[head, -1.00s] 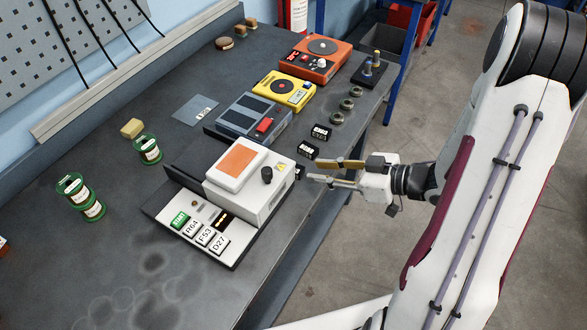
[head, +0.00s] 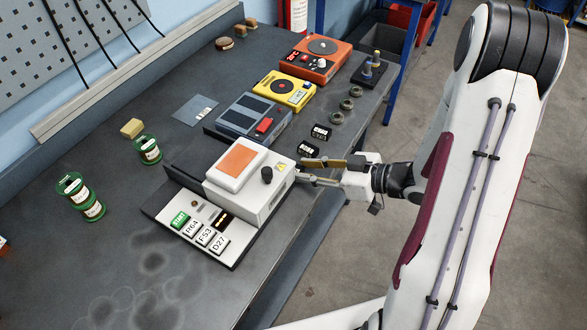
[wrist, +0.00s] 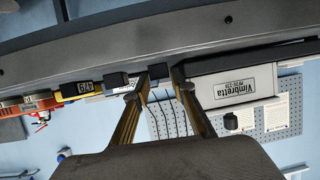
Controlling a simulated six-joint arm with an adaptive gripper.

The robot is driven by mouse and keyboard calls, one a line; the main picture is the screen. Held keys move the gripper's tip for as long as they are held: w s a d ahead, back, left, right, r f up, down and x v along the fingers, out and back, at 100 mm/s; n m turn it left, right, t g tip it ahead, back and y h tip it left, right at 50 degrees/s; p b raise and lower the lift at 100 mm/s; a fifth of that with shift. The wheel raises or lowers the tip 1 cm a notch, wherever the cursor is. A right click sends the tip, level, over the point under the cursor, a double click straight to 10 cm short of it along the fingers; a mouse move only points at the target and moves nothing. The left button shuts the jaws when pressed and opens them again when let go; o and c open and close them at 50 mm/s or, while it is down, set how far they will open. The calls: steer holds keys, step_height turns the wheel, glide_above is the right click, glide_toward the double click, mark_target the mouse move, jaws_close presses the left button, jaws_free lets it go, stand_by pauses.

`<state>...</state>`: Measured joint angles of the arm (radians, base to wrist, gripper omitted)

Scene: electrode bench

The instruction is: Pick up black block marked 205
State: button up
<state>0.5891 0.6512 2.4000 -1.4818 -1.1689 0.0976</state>
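Two small black blocks with white markings stand near the bench's right edge in the head view, one farther (head: 320,132) and one nearer (head: 308,149). I cannot read 205 on either. My gripper (head: 300,170) is at the bench edge, right of the white device, its fingers level and apart. In the wrist view, my gripper (wrist: 160,77) has a dark block-like shape (wrist: 157,70) between or just beyond its fingertips; its marking is hidden and contact is unclear. Another black block (wrist: 117,81) is left of the fingers.
The white device (head: 262,212) with keys and an orange pad stands close left of my fingertips. Grey (head: 252,118), yellow (head: 284,91) and orange (head: 314,57) devices line the bench behind. Several ring-shaped parts (head: 336,117) lie along the right edge.

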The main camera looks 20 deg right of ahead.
steer(key=shift+w+a+f, duration=0.3)
steer(key=shift+w+a, duration=0.15)
steer(key=shift+a, duration=0.05)
jaws_close()
